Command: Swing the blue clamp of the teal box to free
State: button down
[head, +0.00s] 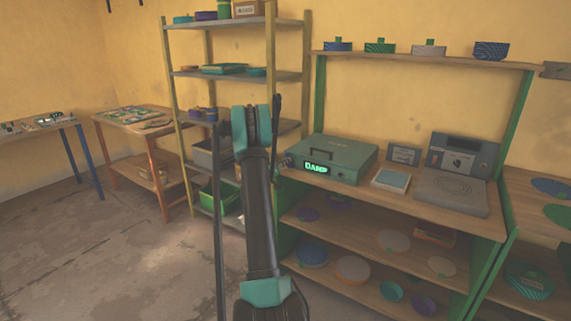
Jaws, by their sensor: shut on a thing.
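The teal box (335,158) sits on the wooden bench at the centre, with a dark handle on its lid and a lit green display (317,169) reading "DAMP" on its front. A small dark rounded part shows at the box's left end, close to my arm; I cannot tell whether it is the blue clamp or part of my gripper. The blue clamp cannot be made out clearly. My arm rises through the middle of the view, just left of the box, and covers what lies behind it. My gripper and its fingers cannot be made out.
A white-topped block (390,180), a grey plate unit (451,193) and a blue-grey panel device (459,154) stand right of the box. Plates and discs lie on the lower shelf (345,232). A tall shelf rack (172,110) stands behind my arm. The floor at left is clear.

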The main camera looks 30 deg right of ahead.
jog(key=n, duration=0.8)
jog(key=f+n, duration=0.1)
jog(key=n, duration=0.2)
jog(key=shift+w+a+n, duration=0.15)
jog(key=shift+w+n, duration=0.1)
jog(key=shift+n, duration=0.15)
dwell(0.3)
jog(key=c, duration=1.6)
grip_release()
jog(key=shift+o, duration=0.2)
jog(key=v, duration=1.2)
jog(key=shift+f, duration=0.1)
